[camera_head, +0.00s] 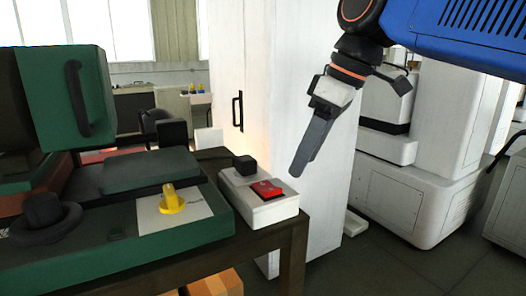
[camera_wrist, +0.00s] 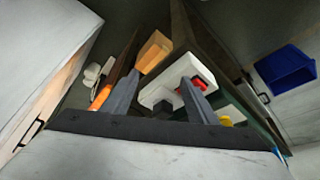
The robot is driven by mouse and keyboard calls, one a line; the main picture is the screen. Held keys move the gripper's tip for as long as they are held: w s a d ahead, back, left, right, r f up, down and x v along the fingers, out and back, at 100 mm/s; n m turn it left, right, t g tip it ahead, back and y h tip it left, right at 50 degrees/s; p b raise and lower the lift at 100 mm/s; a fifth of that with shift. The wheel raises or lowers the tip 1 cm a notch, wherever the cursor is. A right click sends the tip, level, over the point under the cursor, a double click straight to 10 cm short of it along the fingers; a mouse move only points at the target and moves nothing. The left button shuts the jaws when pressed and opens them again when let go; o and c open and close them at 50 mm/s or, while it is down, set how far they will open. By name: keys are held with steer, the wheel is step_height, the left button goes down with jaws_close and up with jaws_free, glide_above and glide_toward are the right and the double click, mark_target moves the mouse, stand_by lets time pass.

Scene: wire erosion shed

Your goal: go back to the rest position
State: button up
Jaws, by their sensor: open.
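My gripper (camera_head: 308,160) hangs in the air on the right side of the head view, with its fingers pointing down and slightly left. It is apart from the table and from the white control box (camera_head: 262,211) with a red button (camera_head: 267,189). In the wrist view the two grey fingers (camera_wrist: 158,104) stand spread with nothing held between them. The white box (camera_wrist: 190,75) and the red button (camera_wrist: 200,84) show beyond the fingers, partly hidden by one of them.
A green machine (camera_head: 130,232) with a yellow knob (camera_head: 172,200) stands on the dark table (camera_head: 285,240) at left. A tall white cabinet (camera_head: 240,60) is behind my gripper. White machines (camera_head: 415,200) stand at right. A blue bin (camera_wrist: 286,70) shows in the wrist view. Dark floor is clear at lower right.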

steer(key=s+d+f+m+t+h, duration=0.1)
steer(key=s+d+f+m, duration=0.2)
steer(key=d+f, duration=0.4)
steer(key=s+d+f+m+t+h, duration=0.1)
steer(key=s+d+f+m, duration=0.2)
steer(key=f, duration=0.9)
steer(key=s+d+f+m+t+h, duration=0.1)
steer(key=s+d+f+m, duration=0.2)
steer(key=d+f+m, duration=0.3)
steer(key=d+f, duration=0.4)
steer(key=shift+s+d+f+m+h, duration=0.25)
steer(key=shift+d+f+m+h, duration=0.05)
steer(key=shift+d+f+h, duration=0.1)
steer(key=shift+s+f, duration=0.2)
steer(key=shift+s, duration=0.1)
steer(key=shift+c, duration=0.3)
